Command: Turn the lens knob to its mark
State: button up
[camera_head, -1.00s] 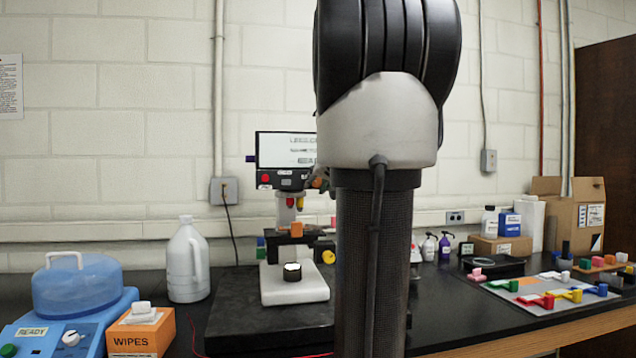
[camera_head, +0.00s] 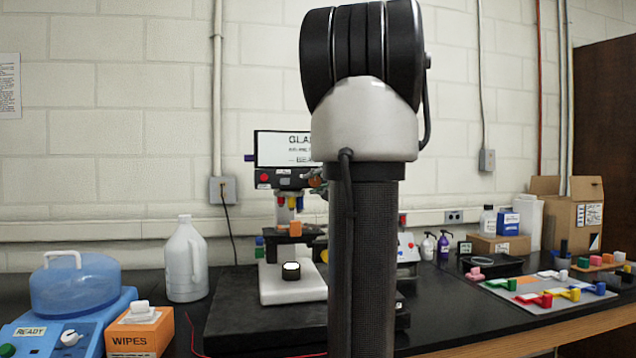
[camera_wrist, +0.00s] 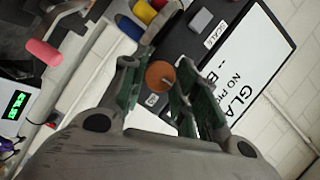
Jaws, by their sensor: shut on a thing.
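The microscope (camera_head: 285,180) stands on a black slab, with a white base and a lit round lamp (camera_head: 291,269). Red, yellow and blue lenses hang under its head; a yellow lens (camera_wrist: 145,11) shows in the wrist view. The round orange-brown lens knob (camera_wrist: 160,75) lies between the fingers of my gripper (camera_wrist: 165,78), which is shut on it. A small darker feature shows on the knob's face. I cannot make out its mark. In the head view my arm hides much of the microscope's right side.
The microscope's screen (camera_head: 284,149) is close to my fingers in the wrist view. A white jug (camera_head: 187,262), a wipes box (camera_head: 140,332) and a blue machine (camera_head: 82,290) stand at left. Coloured parts lie on a grey mat (camera_head: 530,289) at right.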

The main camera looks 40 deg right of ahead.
jog(key=shift+m, duration=0.4)
jog(key=o, duration=1)
jog(key=shift+s, duration=0.1)
jog(key=v, duration=1.2)
jog(key=shift+f, duration=0.2)
